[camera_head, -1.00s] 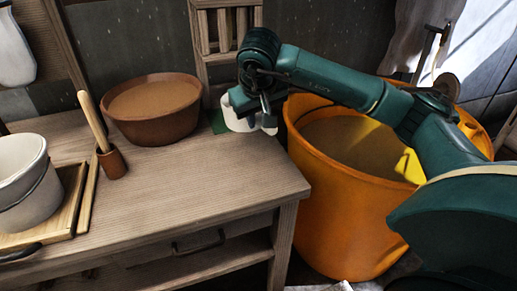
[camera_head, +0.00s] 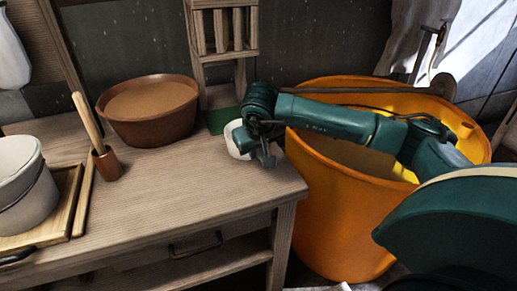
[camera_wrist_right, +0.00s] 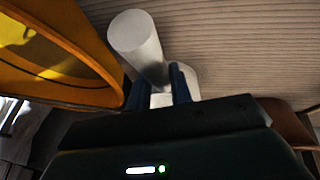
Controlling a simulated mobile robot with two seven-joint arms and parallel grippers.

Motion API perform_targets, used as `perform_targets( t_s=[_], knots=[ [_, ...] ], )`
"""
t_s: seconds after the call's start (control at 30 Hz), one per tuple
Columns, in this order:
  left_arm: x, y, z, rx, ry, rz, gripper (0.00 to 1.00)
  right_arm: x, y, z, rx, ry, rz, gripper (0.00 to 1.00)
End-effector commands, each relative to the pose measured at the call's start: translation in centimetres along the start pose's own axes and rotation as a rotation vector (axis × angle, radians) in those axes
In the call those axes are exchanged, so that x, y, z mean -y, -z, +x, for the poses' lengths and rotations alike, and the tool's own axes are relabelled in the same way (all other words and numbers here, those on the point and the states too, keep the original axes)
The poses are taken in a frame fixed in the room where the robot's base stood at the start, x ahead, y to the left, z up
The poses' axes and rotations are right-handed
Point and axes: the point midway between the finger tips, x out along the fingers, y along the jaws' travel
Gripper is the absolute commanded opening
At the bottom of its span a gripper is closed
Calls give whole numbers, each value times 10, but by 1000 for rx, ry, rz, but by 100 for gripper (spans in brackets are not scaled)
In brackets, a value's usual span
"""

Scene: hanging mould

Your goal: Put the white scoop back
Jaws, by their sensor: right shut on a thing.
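The white scoop (camera_head: 237,140) is at the right end of the wooden table, partly hidden by my right gripper (camera_head: 264,150). My right gripper is shut on it. In the right wrist view, the scoop shows as a white cylinder (camera_wrist_right: 137,38) between and beyond the two blue fingers (camera_wrist_right: 160,88), with ridged wood behind it. The scoop is low over the table top; I cannot tell whether it touches. A green patch (camera_head: 218,121) lies on the table just behind and left of it. My left gripper is not in view.
An orange tub (camera_head: 335,220) stands right of the table under my right arm. A brown bowl (camera_head: 150,130), a wooden rack (camera_head: 222,65), a pestle in a small cup (camera_head: 108,165) and a white bucket (camera_head: 25,190) stand around the table. Its front middle is clear.

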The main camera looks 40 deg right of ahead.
Motion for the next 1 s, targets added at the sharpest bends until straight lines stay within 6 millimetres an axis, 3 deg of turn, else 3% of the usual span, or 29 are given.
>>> perform_targets(
  t_s=[0.13,0.17,0.4,0.77,1.0],
  knots=[
    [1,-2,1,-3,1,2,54,1,-1,3,-1,0,0,0],
    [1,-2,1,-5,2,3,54,1,-2,3,0,0,0,22],
    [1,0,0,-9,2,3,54,0,-1,2,1,0,0,42],
    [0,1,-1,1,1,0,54,0,1,-5,-1,0,0,43],
    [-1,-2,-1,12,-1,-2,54,0,2,-50,-5,1,-2,43]
  ],
)
